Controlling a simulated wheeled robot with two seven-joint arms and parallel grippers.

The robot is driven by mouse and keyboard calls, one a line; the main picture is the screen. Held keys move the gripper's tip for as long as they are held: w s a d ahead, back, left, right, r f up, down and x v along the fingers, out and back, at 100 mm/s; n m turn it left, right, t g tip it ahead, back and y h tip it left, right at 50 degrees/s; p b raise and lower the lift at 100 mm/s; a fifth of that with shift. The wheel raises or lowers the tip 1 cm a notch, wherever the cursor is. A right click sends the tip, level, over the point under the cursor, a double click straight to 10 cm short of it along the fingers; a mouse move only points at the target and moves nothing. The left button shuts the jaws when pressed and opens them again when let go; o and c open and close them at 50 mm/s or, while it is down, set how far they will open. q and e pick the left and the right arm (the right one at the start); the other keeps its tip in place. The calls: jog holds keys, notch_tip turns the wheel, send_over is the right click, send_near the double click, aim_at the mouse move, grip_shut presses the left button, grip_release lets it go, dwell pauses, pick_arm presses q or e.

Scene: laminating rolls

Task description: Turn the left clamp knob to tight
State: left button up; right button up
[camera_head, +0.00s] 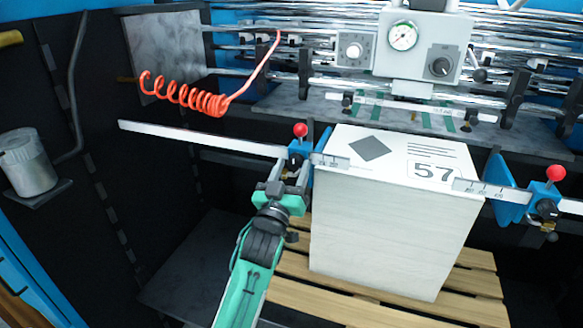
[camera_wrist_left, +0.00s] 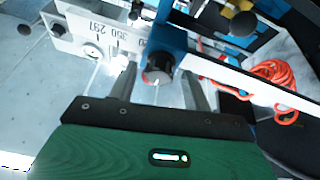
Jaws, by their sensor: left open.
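The left clamp (camera_head: 297,150) is a blue block with a red ball-ended lever (camera_head: 300,130), on a metal ruled bar at the left edge of the white stack (camera_head: 390,225). Its black clamp knob (camera_wrist_left: 158,68) shows in the left wrist view, between the two fingers of my left gripper (camera_head: 291,178). The fingers are open, one on each side of the knob, with gaps visible. In the head view my gripper largely hides the knob. The knob's turn position cannot be read. My right gripper is out of view.
The right clamp (camera_head: 520,190) with its red ball (camera_head: 556,173) is at the stack's right side. The stack stands on a wooden pallet (camera_head: 340,303). A red coiled hose (camera_head: 185,95) hangs at upper left. A gauge box (camera_head: 422,45) sits above. The long bar (camera_head: 200,138) extends left.

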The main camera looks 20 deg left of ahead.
pick_arm(q)
jog(key=c, duration=1)
